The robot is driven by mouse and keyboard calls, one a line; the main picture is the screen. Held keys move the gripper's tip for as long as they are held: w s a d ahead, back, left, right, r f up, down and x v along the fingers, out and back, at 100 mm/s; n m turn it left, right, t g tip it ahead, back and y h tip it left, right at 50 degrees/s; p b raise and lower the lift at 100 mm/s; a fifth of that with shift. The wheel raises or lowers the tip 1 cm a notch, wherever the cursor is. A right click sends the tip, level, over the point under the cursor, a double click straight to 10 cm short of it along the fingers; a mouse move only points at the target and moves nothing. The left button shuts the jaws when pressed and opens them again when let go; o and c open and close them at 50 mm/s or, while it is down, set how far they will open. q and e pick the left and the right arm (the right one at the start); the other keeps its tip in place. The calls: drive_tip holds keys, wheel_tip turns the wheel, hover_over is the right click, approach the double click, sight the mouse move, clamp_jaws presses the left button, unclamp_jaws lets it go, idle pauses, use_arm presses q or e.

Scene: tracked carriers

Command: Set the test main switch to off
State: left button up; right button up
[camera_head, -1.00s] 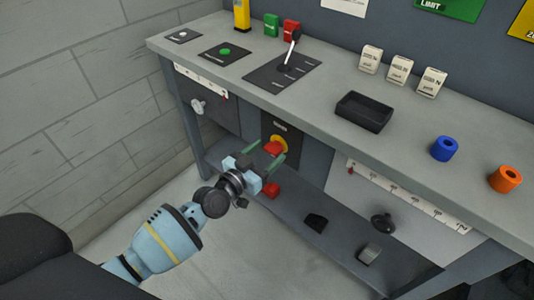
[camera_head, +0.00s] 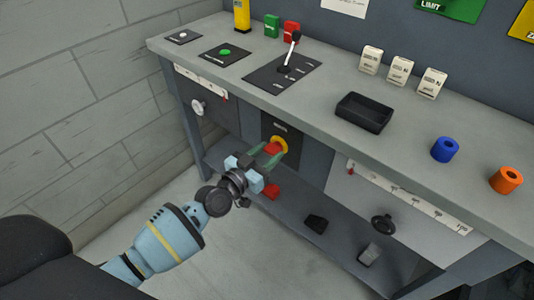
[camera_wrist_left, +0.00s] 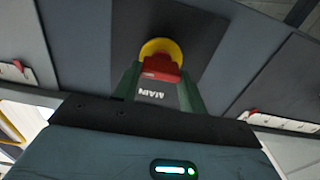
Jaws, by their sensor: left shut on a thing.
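The main switch is a red handle (camera_head: 275,147) on a yellow round base (camera_head: 283,143), set on a dark panel (camera_head: 268,128) on the front of the workbench. In the left wrist view the red handle (camera_wrist_left: 161,68) stands in front of the yellow base (camera_wrist_left: 160,47), and a plate marked MAIN shows just below it. My left gripper (camera_head: 270,155) has its green fingers on either side of the handle and is shut on it. The fingers also show in the left wrist view (camera_wrist_left: 160,88). My right gripper is not in view.
The bench top (camera_head: 330,125) carries a black tray (camera_head: 363,112), a lever panel (camera_head: 284,73), white blocks, and blue (camera_head: 445,149) and orange (camera_head: 506,179) rings. A lower shelf (camera_head: 290,215) holds small red, black and grey pieces. A black knob (camera_head: 383,224) sticks out at right.

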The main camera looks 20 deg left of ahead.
use_arm(q)
drive_tip(key=n, duration=0.4)
drive_tip(key=shift+a+f+b, duration=0.1)
drive_tip(key=shift+b, duration=0.25)
drive_tip(key=n+b, duration=0.1)
drive_tip(key=n, duration=0.4)
drive_tip(key=shift+f+n, duration=0.1)
drive_tip(key=shift+n, duration=0.2)
drive_tip(key=n, duration=0.4)
drive_tip(key=shift+a, duration=0.1)
drive_tip(key=shift+f+n+b, duration=0.1)
drive_tip(key=shift+n+b, duration=0.25)
drive_tip(key=shift+n, duration=1.55)
drive_tip(key=o, duration=1)
